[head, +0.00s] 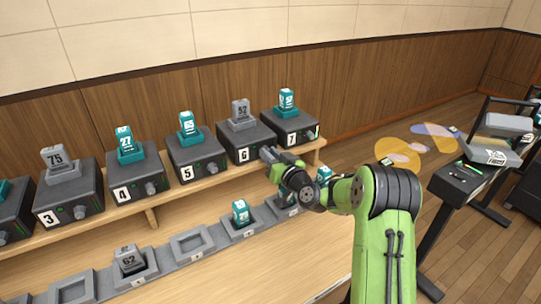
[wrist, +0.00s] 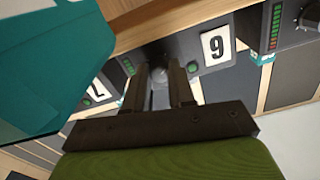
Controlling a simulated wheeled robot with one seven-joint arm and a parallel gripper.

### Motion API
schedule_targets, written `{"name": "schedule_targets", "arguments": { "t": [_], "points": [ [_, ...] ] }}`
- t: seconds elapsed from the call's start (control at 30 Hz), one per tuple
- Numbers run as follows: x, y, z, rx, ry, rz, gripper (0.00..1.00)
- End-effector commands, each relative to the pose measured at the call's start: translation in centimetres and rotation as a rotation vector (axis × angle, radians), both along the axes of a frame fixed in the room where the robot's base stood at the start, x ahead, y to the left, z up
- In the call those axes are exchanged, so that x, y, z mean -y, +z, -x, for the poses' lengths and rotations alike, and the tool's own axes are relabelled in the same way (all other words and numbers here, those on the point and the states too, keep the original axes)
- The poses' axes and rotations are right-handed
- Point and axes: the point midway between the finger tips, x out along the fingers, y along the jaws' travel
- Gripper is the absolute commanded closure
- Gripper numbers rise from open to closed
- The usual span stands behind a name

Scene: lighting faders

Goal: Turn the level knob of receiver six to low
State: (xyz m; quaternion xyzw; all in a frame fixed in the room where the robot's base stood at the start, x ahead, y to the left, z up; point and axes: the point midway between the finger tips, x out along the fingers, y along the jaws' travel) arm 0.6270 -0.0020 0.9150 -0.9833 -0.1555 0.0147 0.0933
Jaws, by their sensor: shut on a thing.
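Receiver six (head: 243,143) is a dark box on the wooden shelf, with a white "6" label and a grey pack marked 52 on top. In the wrist view its label (wrist: 216,45) appears upside down, beside a small green light. My gripper (head: 268,155) reaches the right part of its front from below right. In the wrist view my gripper (wrist: 158,88) has its two dark fingers on either side of the round level knob (wrist: 158,74), shut on it. The fingers partly hide the knob, so its pointer setting cannot be read. In the head view the gripper covers the knob.
Receiver seven (head: 292,126) stands close on the right, receiver five (head: 197,153) on the left. Below, a row of grey docks (head: 193,243) holds several packs. A large teal pack (wrist: 50,65) fills the left of the wrist view, close to the camera.

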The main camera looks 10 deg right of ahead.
Motion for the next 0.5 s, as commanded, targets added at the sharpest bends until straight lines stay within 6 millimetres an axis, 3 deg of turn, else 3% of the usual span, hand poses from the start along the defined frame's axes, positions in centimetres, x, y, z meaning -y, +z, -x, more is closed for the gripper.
{"name": "schedule_targets", "arguments": {
  "t": [0.5],
  "points": [
    [0.03, -0.33, 0.05, 0.013, 0.001, 0.065, 1.0]
  ]
}}
